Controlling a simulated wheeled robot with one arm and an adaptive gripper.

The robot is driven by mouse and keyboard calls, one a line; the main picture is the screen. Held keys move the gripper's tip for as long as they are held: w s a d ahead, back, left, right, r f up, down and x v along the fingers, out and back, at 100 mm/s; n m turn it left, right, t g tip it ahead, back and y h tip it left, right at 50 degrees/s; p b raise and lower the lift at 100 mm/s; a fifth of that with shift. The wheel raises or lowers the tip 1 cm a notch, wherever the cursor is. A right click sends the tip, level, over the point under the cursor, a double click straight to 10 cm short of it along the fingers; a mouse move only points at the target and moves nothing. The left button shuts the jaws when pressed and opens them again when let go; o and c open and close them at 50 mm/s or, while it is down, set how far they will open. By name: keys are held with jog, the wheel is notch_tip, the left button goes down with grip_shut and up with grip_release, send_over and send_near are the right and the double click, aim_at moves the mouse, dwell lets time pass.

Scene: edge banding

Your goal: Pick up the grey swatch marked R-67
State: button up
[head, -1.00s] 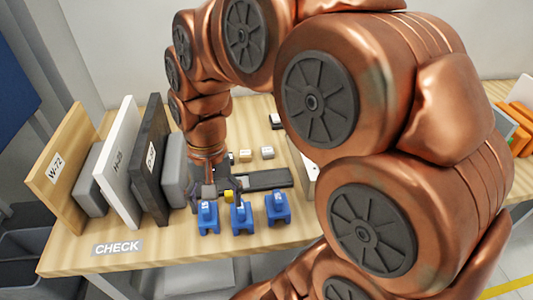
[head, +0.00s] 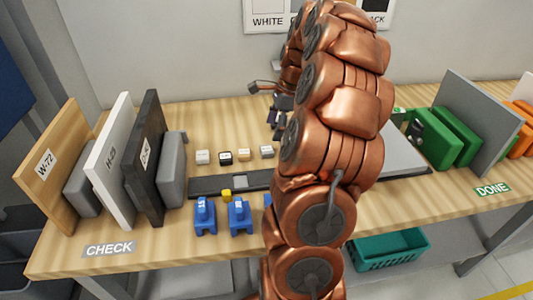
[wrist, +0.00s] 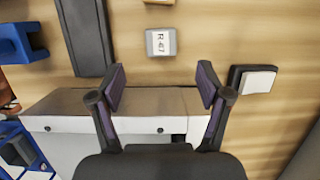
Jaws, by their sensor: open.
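The small grey swatch (wrist: 161,42) has a white label reading R-67. It lies flat on the wooden table, at the upper middle of the wrist view, just beyond my fingertips. In the head view, the rightmost small block in the row (head: 266,153) appears to be this swatch, but its label is too small to read there. My gripper (wrist: 161,78) is open and empty, its two dark fingers spread wide over the table. The swatch lines up with the gap between them. In the head view my arm hides much of the gripper.
A dark swatch with a white label (wrist: 257,80) lies right of the fingers. A tan swatch (wrist: 159,2) is at the top edge. A dark rail (wrist: 85,35) and a pale machine edge (wrist: 70,110) lie close by. Blue fixtures (head: 240,217) stand in front of the rail.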

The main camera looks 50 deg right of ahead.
aim_at(267, 149)
jog(key=shift+p+x, duration=1.45)
jog(key=shift+x, duration=2.5)
jog(key=shift+d, duration=0.15)
jog(key=c, duration=1.1)
